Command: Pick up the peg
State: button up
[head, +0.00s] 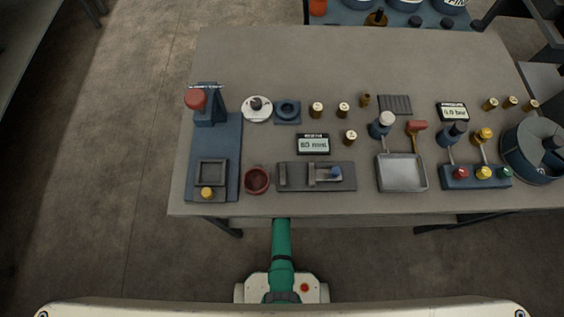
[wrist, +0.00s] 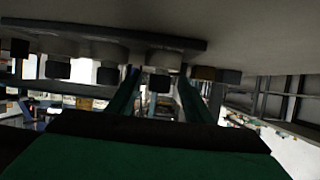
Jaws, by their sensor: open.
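Several small brass cylinders stand on the grey table, and I cannot tell which one is the peg. One brass cylinder (head: 350,136) stands behind the slotted grey block, with two more, a left one (head: 316,109) and a right one (head: 343,109), farther back. A darker, narrower brass piece (head: 365,100) stands to their right. My gripper (wrist: 158,75) is open in the wrist view, with nothing seen held between its two green fingers. In the head view my green arm reaches the table's front edge and its end is hidden there, apparently below the tabletop.
The grey table (head: 300,55) is clear at the back. Near its front edge are a red bowl (head: 257,180), a slotted grey block (head: 290,178), a square tray (head: 402,172) and a blue button box (head: 453,183). A dark surface (wrist: 90,40) hangs overhead in the wrist view.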

jog(key=shift+w, duration=0.3)
jog(key=shift+a+f, duration=0.1)
jog(key=shift+a, duration=0.15)
jog(key=c, duration=0.7)
jog(key=shift+s, duration=0.1)
jog(key=c, duration=0.4)
jog(key=shift+s+d, duration=0.1)
jog(key=shift+d, duration=0.3)
grip_shut()
